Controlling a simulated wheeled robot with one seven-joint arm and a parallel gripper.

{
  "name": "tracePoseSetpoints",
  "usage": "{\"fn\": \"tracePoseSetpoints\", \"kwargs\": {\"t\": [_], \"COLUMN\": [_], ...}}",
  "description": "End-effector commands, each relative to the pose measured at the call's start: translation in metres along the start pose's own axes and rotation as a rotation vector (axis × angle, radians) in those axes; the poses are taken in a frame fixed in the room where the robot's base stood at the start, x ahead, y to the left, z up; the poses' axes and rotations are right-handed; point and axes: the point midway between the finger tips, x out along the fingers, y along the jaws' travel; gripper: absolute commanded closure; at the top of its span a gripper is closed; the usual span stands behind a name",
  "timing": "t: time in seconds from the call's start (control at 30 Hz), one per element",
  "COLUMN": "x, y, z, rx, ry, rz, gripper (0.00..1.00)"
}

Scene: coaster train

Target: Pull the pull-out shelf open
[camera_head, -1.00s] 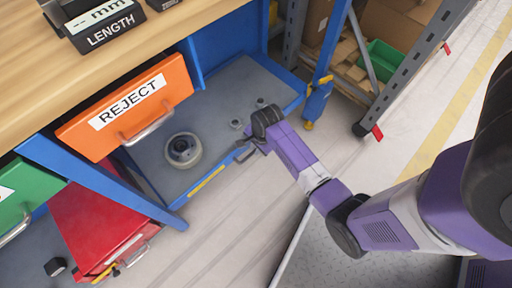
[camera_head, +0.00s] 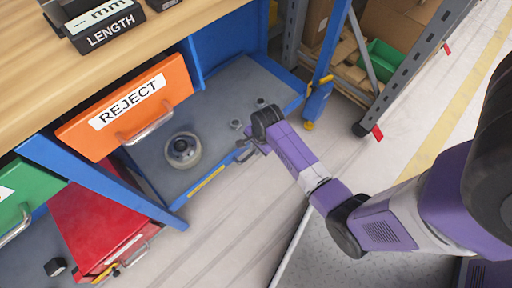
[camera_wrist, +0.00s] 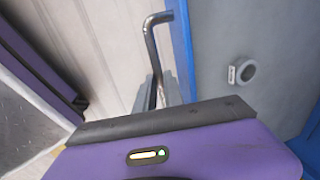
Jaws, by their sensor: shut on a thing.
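The pull-out shelf (camera_head: 222,103) is a low grey tray with a blue rim, under the workbench and sticking out partway. It also shows at the right of the wrist view (camera_wrist: 208,80). Its thin metal handle (camera_wrist: 152,48) stands off the blue front edge. My gripper (camera_head: 245,153) is at that front edge, near the middle. In the wrist view my gripper (camera_wrist: 158,95) is shut on the handle, with one end of the bar reaching past the fingers. The exact contact is partly hidden behind the purple gripper body.
A round grey part (camera_head: 183,150) and several small rings lie on the shelf. An orange REJECT drawer (camera_head: 128,108) hangs above it. A red toolbox (camera_head: 100,222) stands at lower left, and a grey rack (camera_head: 400,80) at right. The floor before the shelf is clear.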

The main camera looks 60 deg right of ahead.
Motion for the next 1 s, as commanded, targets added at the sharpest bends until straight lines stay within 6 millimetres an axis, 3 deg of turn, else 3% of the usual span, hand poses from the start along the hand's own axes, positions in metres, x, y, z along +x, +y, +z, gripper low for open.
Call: {"fn": "tracePoseSetpoints", "kwargs": {"t": [0.67,0.87,1.0], "x": [-0.004,-0.013,-0.021], "y": [0.008,0.038,0.071], "z": [0.000,0.000,0.001], "rx": [0.000,0.000,0.001], "ry": [-0.001,0.000,-0.002], "rz": [0.005,0.011,0.013], "gripper": [1.00,1.00,1.00]}}
